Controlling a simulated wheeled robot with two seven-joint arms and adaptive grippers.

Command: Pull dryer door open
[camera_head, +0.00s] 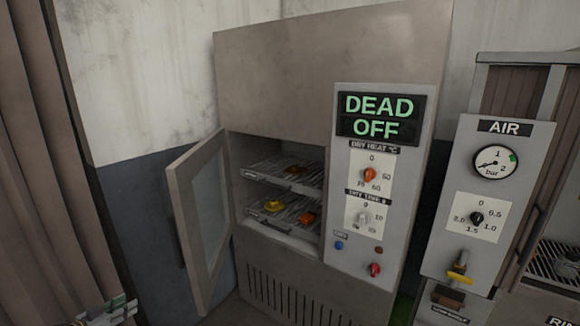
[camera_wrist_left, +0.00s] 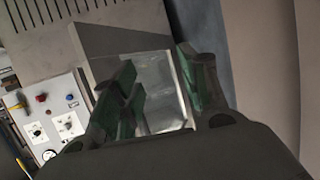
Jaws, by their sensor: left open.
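The dryer door (camera_head: 172,200), a grey frame with a glass pane, stands swung open to the left of the dryer cabinet (camera_head: 280,60). Its dark handle (camera_head: 181,244) is on the outer side. My left gripper (camera_head: 108,312) shows at the bottom left edge, left of and apart from the door. In the left wrist view its green-padded fingers (camera_wrist_left: 158,90) are open, with the door's glass pane (camera_wrist_left: 150,75) seen beyond and between them. Nothing is seen held. My right gripper is not in view.
Inside the dryer are two racks (camera_head: 275,177) with yellow and orange items. The dryer's control panel (camera_head: 372,200) reads DEAD OFF. An AIR panel (camera_head: 480,195) with a gauge stands at right. A brown curtain (camera_head: 60,160) hangs at far left.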

